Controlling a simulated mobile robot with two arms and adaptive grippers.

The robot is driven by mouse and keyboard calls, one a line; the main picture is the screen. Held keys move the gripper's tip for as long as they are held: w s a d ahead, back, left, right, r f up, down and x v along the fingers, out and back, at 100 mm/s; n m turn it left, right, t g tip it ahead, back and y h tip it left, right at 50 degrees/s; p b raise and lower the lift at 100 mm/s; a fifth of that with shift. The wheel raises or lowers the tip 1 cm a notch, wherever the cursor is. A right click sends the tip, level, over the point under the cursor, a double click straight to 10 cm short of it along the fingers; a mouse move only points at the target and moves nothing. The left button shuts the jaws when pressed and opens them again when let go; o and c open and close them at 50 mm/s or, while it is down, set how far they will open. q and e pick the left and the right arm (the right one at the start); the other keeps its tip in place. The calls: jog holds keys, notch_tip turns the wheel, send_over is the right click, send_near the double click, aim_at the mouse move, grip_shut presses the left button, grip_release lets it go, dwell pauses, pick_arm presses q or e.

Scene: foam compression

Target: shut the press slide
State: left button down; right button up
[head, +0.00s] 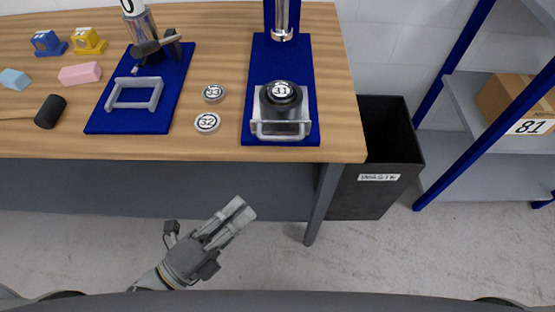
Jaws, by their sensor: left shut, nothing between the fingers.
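The press (259,60) stands on the table with a blue base and a blue column at the back that runs out of the picture. A metal ram (283,34) hangs at the column. The press slide (264,112) is at the front of the base, clear of the ram, with its bar handle (282,136) close to the table's front edge. A black round piece marked 31 (281,95) sits on the slide. My left gripper (237,212) is shut and empty, in front of and below the table edge, apart from the handle. My right gripper is not in view.
Two discs marked 33 (214,93) and 32 (207,122) lie left of the press. A second blue base (109,124) bears a grey frame (135,93). A black waste bin (396,140) stands right of the table. A shelf (480,172) holds a box marked 81 (507,95).

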aim_at(273, 129)
pick_arm(q)
jog(key=w+a+r+p+x, duration=0.1)
jog(key=p+x, duration=0.4)
jog(key=x, duration=0.8)
jog(key=shift+w+a, duration=0.3)
jog(key=shift+a, duration=0.1)
jog(key=w, duration=0.9)
jog(key=shift+s+a+f, duration=0.1)
